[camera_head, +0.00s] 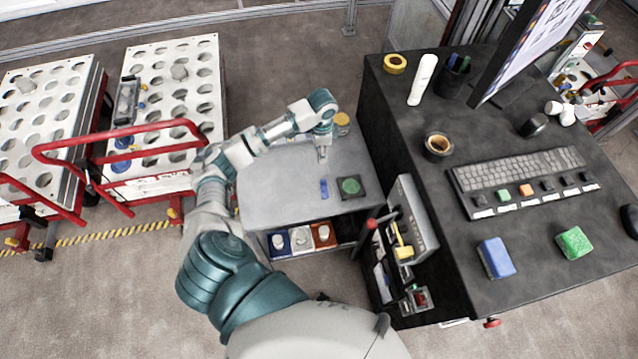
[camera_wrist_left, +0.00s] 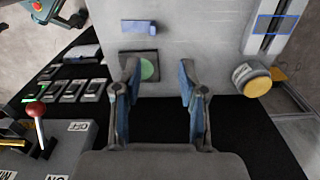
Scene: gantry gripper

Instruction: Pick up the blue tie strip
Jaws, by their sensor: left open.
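The blue tie strip (camera_head: 324,188) lies flat on the grey table (camera_head: 285,185), left of a dark square pad with a green disc (camera_head: 350,186). In the left wrist view the strip (camera_wrist_left: 139,28) is a short blue bar near the top, beyond the fingertips. My left gripper (camera_head: 322,155) is above the table, a little behind the strip in the head view. In the left wrist view its two fingers (camera_wrist_left: 160,75) are apart with nothing between them. The left finger partly covers the green disc. My right gripper does not show.
A yellow-topped round container (camera_head: 341,121) stands at the table's back edge. Below the table front are coloured bins (camera_head: 301,238). A black desk (camera_head: 430,200) rises to the right, with a grey panel and red lever (camera_head: 372,223) beside the table. White perforated carts stand left.

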